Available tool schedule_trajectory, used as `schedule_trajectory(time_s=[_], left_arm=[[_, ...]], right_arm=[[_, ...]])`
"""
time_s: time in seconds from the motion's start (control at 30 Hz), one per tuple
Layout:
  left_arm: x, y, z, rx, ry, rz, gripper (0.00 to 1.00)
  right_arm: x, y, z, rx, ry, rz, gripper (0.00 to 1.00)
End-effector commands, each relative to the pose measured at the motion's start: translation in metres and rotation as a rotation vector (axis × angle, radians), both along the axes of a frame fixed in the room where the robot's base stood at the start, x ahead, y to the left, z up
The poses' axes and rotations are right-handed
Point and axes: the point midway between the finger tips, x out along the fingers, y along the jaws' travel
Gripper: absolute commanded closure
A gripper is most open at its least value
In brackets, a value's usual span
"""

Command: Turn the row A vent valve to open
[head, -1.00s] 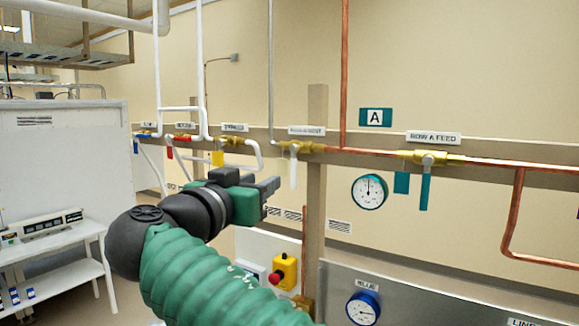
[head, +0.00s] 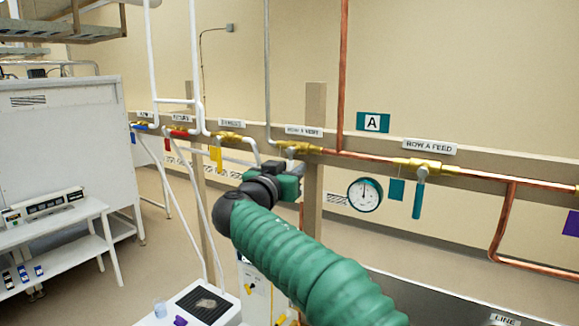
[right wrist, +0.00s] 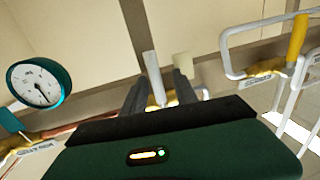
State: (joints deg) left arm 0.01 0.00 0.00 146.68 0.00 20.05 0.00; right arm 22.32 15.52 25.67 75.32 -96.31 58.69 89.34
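The row A vent valve (head: 302,149) is a brass body on the wall rail under the label "ROW A VENT" (head: 304,131). Its white lever is mostly hidden behind my right gripper in the head view. In the right wrist view the white lever (right wrist: 153,74) stands between the two dark fingers. My right gripper (head: 286,167) is just below the valve; its fingers (right wrist: 160,92) are apart on either side of the lever, with gaps showing. I cannot tell whether either finger touches it. My left gripper is not in view.
The row A feed valve (head: 424,167) with a teal lever and a round gauge (head: 365,194) are to the right. A yellow-handled valve (head: 217,153) is to the left. Copper pipe (head: 372,156) runs along the rail. A white shelf cart (head: 70,219) stands at left.

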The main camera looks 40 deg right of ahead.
Motion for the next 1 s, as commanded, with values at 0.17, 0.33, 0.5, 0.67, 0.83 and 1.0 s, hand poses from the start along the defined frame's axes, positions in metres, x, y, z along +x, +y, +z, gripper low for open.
schedule_trajectory(time_s=[0.17, 0.33, 0.5, 0.67, 0.83, 1.0], left_arm=[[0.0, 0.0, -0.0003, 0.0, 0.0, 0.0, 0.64], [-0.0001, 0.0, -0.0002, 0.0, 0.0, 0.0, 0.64], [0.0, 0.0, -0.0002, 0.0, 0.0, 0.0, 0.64], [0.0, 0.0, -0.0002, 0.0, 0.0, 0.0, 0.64], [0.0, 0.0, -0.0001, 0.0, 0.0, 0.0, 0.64], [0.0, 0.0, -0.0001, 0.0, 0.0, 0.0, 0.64]], right_arm=[[-0.0005, 0.0002, 0.0002, 0.0, 0.0, 0.0, 0.82], [-0.0003, 0.0005, 0.0002, 0.0, 0.0, 0.0, 1.0], [-0.0001, 0.0005, 0.0002, 0.0, 0.0, 0.0, 1.0], [0.0001, 0.0006, 0.0002, 0.0, 0.0, 0.0, 1.0], [0.0001, 0.0007, 0.0002, 0.0, 0.0, 0.001, 1.0], [0.0002, 0.0007, 0.0003, 0.0, 0.0, 0.001, 1.0]])
